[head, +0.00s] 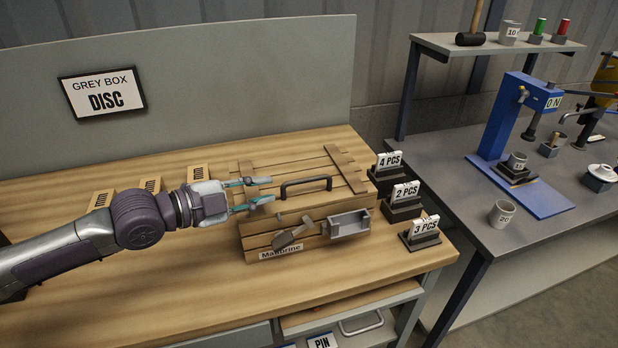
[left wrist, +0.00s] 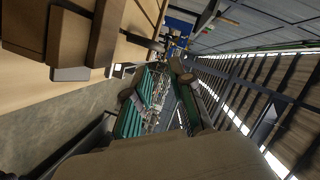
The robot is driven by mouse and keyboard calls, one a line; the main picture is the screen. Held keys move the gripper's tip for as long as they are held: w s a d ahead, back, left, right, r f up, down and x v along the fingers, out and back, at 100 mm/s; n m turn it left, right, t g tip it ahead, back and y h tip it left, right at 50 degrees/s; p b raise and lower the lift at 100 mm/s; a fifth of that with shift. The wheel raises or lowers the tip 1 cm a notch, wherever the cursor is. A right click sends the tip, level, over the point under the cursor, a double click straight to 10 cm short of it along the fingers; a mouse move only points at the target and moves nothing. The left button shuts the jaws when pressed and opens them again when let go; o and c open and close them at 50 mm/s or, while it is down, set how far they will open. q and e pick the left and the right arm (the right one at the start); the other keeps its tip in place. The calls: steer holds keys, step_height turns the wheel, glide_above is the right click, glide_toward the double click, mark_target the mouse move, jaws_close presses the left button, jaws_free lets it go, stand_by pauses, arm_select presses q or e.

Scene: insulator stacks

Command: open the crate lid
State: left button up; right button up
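The wooden crate (head: 255,242) stands on the wooden bench with a label on its front. Its slatted lid (head: 300,161) lies flat on top and looks closed. A dark arched handle (head: 306,183) stands on the lid. My left gripper (head: 269,190) is at the lid's left part, just left of the handle, with its teal fingers apart and nothing between them. Its spread fingers also show in the left wrist view (left wrist: 165,97). I cannot tell whether it touches the lid. My right gripper is not in view.
A grey open box (head: 347,223) and a grey flat piece (head: 293,233) are at the crate's front. Piece-count signs (head: 402,192) stand on dark blocks to the right. Small slotted wooden blocks (head: 198,172) are behind my left arm. A side table (head: 560,225) holds a blue press (head: 515,115).

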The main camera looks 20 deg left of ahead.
mark_target(303, 180)
arm_select(q)
steer(key=p+x, duration=0.1)
steer(key=x, duration=0.4)
steer(key=shift+w+d+r+p, duration=0.15)
steer(key=shift+w+d+p, duration=0.05)
steer(key=shift+p, duration=0.15)
steer(key=p+x, duration=0.1)
steer(key=x, duration=0.4)
steer(key=shift+w+d+f, duration=0.25)
steer(key=shift+w, duration=0.05)
steer(key=shift+w+d+f, duration=0.1)
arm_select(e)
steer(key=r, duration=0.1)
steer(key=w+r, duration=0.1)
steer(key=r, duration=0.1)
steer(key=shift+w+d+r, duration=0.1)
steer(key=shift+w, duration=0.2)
arm_select(q)
jaws_close()
